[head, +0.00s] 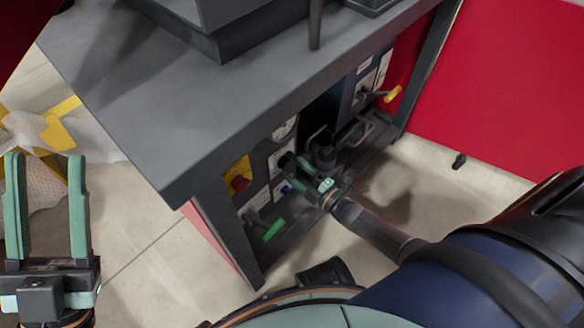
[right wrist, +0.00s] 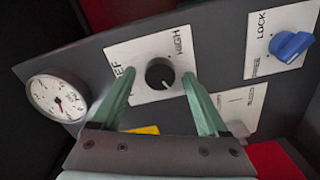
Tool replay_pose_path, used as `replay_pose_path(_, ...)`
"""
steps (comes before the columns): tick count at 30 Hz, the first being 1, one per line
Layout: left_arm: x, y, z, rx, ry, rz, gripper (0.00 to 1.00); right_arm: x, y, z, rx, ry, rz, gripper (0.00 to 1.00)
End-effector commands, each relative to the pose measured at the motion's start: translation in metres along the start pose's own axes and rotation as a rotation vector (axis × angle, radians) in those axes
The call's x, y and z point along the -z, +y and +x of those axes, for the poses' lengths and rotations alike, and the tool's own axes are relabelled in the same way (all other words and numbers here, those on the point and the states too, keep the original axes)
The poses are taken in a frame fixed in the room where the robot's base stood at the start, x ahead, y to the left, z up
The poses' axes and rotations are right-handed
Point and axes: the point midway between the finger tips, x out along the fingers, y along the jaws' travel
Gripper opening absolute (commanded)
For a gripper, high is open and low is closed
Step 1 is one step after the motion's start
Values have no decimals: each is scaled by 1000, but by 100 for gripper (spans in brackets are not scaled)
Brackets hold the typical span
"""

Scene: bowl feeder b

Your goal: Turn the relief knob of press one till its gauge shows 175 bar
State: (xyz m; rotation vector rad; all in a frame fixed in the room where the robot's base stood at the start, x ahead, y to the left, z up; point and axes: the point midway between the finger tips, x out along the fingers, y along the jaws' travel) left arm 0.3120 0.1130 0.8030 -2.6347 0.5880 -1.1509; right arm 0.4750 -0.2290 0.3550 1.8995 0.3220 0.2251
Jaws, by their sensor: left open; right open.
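The relief knob (right wrist: 159,73) is a round black knob with a pale pointer mark, on a white plate lettered HIGH in the right wrist view. The pointer faces towards the lower right. The round white gauge (right wrist: 57,97) is left of it; its numbers and needle are too small to read surely. It also shows under the table edge in the head view (head: 285,128). My right gripper (right wrist: 160,80) is open, its green fingers on either side of the knob; I cannot tell whether they touch it. My left gripper (head: 46,158) is open and empty, far from the panel.
A blue LOCK knob (right wrist: 291,46) sits right of the relief knob. In the head view, a red button (head: 238,183), a green-handled lever (head: 272,230) and a yellow handle (head: 393,93) line the panel. The grey tabletop (head: 130,95) overhangs it.

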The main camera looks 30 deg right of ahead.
Motion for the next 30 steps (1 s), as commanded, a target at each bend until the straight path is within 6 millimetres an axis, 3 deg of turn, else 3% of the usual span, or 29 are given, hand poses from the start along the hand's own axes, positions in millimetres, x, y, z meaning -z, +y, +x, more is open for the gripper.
replay_pose_path(2, 0, 0, 0, 0, 0, -1, 50, 0, 0, 0, 0, 0, 0, 75)
replay_pose_path(22, 0, 0, 0, 1, -1, -3, 50, 0, 0, 0, 0, 0, 0, 0)
replay_pose_path(30, 0, 0, 0, 2, -1, -3, 50, 0, 0, -1, 0, 0, 12, 0)
